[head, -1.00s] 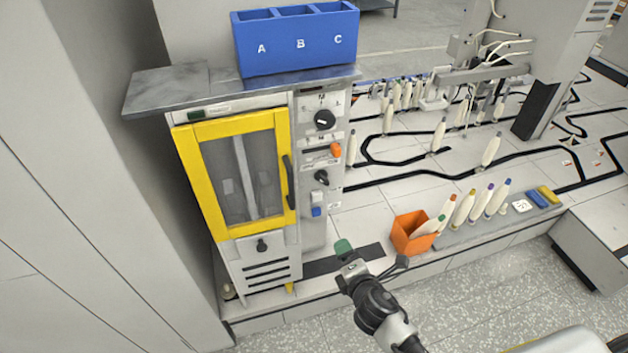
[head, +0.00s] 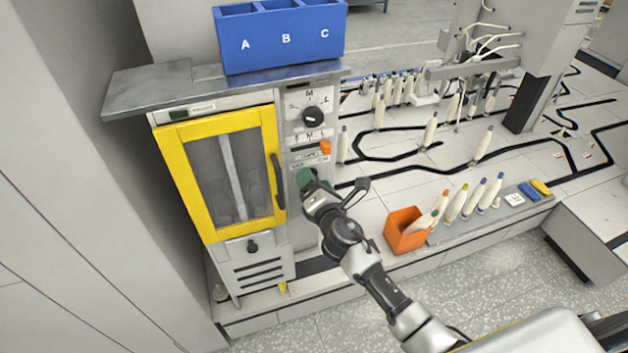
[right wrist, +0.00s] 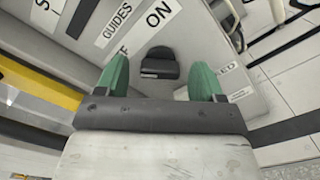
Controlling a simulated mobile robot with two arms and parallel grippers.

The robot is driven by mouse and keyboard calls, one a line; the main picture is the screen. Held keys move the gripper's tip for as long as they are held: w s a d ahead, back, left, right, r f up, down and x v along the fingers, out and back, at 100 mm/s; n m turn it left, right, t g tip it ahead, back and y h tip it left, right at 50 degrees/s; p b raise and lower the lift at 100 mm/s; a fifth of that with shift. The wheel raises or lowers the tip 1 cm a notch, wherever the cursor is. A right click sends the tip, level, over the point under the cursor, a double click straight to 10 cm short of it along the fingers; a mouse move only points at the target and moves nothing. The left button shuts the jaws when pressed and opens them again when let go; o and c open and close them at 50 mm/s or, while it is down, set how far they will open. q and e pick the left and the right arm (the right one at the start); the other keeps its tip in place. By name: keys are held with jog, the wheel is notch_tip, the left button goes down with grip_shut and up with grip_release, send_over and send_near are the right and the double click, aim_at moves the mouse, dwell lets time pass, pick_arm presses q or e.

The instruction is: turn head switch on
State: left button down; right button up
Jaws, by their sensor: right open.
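The control panel (head: 308,104) stands right of the yellow-framed door. A small black rotary switch (right wrist: 161,62) shows in the right wrist view, with a white ON label (right wrist: 151,27) above it and a GUIDES label (right wrist: 119,20) at the upper left. My right gripper (right wrist: 161,84) is open, its green fingertips to the left and right of the switch and apart from each other. I cannot tell whether they touch it. In the head view my right gripper (head: 308,182) is at the lower panel and hides this switch. My left gripper is not in view.
The yellow door (head: 192,226) has a dark handle (head: 277,182) just left of my gripper. An orange box (head: 401,240) with bobbins stands at the right.

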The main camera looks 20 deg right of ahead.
jog(key=shift+w, duration=0.35)
jog(key=c, duration=0.9)
jog(key=shift+m, duration=7.9)
